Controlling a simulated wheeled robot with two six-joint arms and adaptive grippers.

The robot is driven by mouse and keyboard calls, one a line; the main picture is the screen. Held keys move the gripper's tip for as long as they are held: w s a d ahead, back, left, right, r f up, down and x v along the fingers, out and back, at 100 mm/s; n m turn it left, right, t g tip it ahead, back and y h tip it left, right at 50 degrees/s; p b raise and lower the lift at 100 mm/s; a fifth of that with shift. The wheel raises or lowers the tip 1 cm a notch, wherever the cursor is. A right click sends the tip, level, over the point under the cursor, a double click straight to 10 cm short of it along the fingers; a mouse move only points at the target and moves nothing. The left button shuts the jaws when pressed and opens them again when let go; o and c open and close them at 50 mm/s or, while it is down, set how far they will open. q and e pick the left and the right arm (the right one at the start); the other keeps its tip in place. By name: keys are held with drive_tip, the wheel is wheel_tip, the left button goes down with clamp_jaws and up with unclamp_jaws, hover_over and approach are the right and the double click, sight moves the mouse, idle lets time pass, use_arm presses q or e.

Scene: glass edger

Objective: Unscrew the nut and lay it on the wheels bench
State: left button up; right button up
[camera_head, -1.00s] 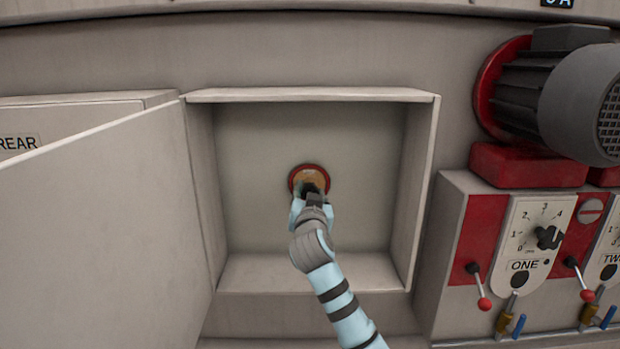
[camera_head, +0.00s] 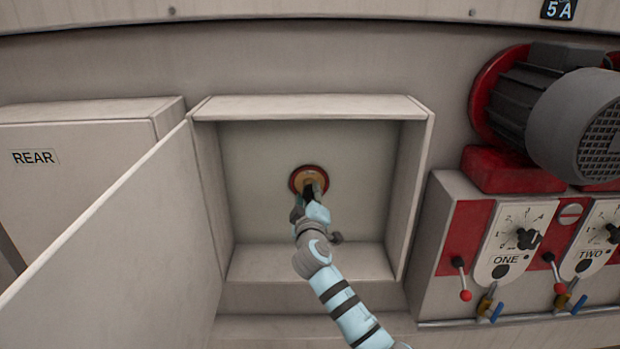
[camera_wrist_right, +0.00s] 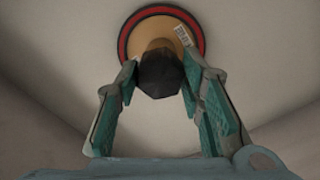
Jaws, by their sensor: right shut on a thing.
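The dark nut (camera_wrist_right: 161,76) is at the centre of a tan wheel (camera_wrist_right: 143,22) with a red rim. The wheel (camera_head: 297,178) is on the back wall of the open box in the head view, where my gripper hides most of the nut. My right gripper (camera_head: 312,196) reaches into the box from below. In the right wrist view its two teal-padded fingers (camera_wrist_right: 160,82) are on either side of the nut, shut on it. I cannot tell how far the nut is unscrewed. My left gripper and the wheels bench are not in view.
The box (camera_head: 312,107) has side walls close around my arm. Its open door (camera_head: 120,235) sticks out at the left. A grey motor (camera_head: 570,115) and a panel with knobs and levers (camera_head: 470,240) stand at the right. A REAR-labelled cabinet (camera_head: 90,140) is at the far left.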

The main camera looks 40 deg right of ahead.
drive_tip(key=n+p, duration=0.1)
drive_tip(key=n, duration=0.1)
drive_tip(key=n+p, duration=0.1)
drive_tip(key=n, duration=0.1)
drive_tip(key=n+p, duration=0.1)
drive_tip(key=p, duration=0.1)
drive_tip(key=shift+r+n, duration=0.25)
drive_tip(key=shift+n, duration=0.15)
drive_tip(key=n, duration=0.4)
drive_tip(key=shift+f, duration=0.25)
drive_tip(key=o, duration=1.1)
